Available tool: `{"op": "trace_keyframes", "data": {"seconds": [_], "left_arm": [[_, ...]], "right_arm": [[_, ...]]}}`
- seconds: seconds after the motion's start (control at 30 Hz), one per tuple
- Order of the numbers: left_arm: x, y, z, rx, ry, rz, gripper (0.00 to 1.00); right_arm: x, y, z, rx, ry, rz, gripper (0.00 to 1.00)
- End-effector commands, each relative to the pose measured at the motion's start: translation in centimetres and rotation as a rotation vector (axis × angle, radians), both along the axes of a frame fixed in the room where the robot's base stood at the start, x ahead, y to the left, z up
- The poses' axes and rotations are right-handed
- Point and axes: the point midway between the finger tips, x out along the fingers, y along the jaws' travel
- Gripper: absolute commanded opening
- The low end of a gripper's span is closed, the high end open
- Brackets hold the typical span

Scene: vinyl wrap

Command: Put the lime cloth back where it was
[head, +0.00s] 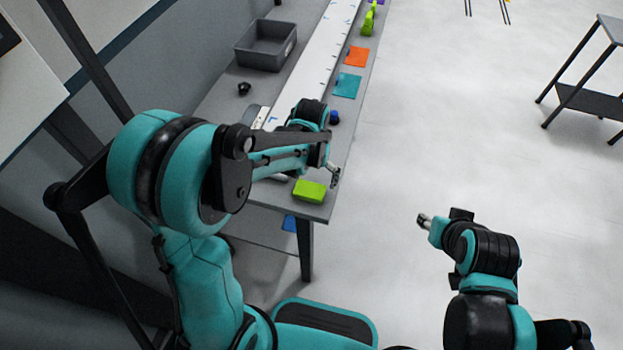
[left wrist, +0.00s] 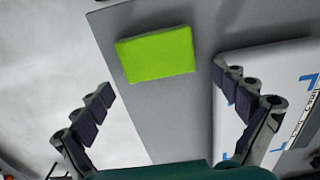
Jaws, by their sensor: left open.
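The lime cloth (head: 309,190) is a flat, folded-looking rectangle lying on the near end of the grey table. It also shows whole in the left wrist view (left wrist: 155,54), beyond the fingertips. My left gripper (head: 334,178) is over the near end of the table, just beside the cloth in the head view. In the left wrist view the left gripper (left wrist: 163,82) has its fingers spread wide with nothing between them. My right gripper (head: 424,221) is over the bare floor, off the table; its finger gap is too small to tell.
A long white panel (head: 318,55) runs along the table. A teal cloth (head: 346,85), an orange cloth (head: 357,56) and a lime tool (head: 368,22) lie along the right edge. A grey bin (head: 265,52) and a black knob (head: 244,88) are on the left side.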

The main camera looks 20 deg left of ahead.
Motion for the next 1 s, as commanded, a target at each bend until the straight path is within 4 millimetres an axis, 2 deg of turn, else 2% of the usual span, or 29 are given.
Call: {"op": "trace_keyframes", "data": {"seconds": [0.2,0.4,0.67,0.77,1.0], "left_arm": [[-0.1,0.0,4.9,0.0,0.0,0.0,0.97],[-0.1,0.0,8.9,0.0,0.0,0.0,0.97],[-0.4,0.2,11.3,-0.001,-0.012,0.001,0.97],[-1.4,0.6,12.5,-0.006,-0.059,0.004,0.97],[-6.5,2.7,15.8,-0.018,-0.296,0.019,0.97]], "right_arm": [[0.0,0.0,1.9,0.0,0.0,0.0,0.4],[0.0,0.0,3.1,0.0,0.0,0.0,0.4],[0.0,0.0,3.6,0.0,0.0,0.0,0.4],[0.0,0.0,3.6,0.0,0.0,0.0,0.4],[0.0,0.0,3.5,0.0,0.0,0.0,0.4]]}}
